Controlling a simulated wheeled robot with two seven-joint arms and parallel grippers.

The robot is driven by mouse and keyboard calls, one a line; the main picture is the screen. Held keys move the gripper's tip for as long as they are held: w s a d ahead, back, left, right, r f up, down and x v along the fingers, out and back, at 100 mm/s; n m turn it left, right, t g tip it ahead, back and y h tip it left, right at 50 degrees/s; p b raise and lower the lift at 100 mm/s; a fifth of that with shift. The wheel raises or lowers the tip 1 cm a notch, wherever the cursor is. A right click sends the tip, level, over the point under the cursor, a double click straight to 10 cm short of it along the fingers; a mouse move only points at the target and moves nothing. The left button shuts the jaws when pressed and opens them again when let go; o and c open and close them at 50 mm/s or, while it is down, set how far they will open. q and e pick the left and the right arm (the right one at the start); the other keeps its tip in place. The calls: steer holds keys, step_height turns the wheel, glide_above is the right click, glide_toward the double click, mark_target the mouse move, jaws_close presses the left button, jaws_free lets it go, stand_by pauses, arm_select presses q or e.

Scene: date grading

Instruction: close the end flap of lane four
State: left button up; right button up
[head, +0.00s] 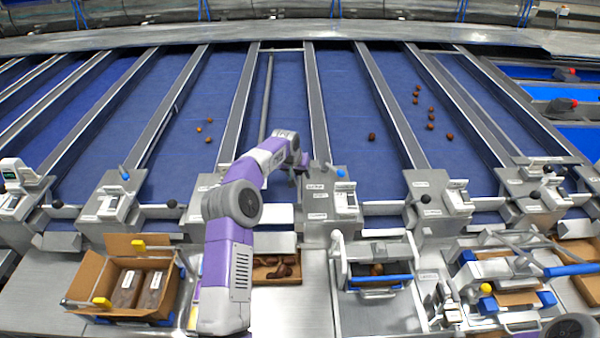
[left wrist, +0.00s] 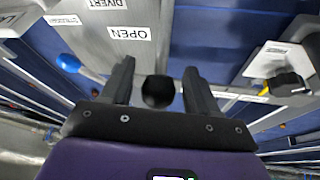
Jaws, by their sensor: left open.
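My left gripper (head: 296,178) hangs at the near end of a blue lane, beside the post with white labels (head: 330,195). In the left wrist view its two dark fingers (left wrist: 158,88) are apart, with a black round knob (left wrist: 158,92) showing between them. I cannot tell whether either finger touches the knob. A plate labelled OPEN and DIVERT (left wrist: 115,30) lies just beyond. A grey flap (head: 278,214) at this lane's end is partly hidden by my arm. Lane numbers are too small to read. My right gripper is not in view.
A blue ball lever (head: 342,172) stands on the post; a blue knob (left wrist: 67,62) shows in the left wrist view. Dates (head: 431,117) lie on lanes to the right. An open carton (head: 120,290) and a metal cradle (head: 378,270) stand in front.

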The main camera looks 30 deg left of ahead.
arm_select(q)
steer(key=shift+w+f, duration=0.3)
steer(key=shift+f, duration=0.25)
jaws_close()
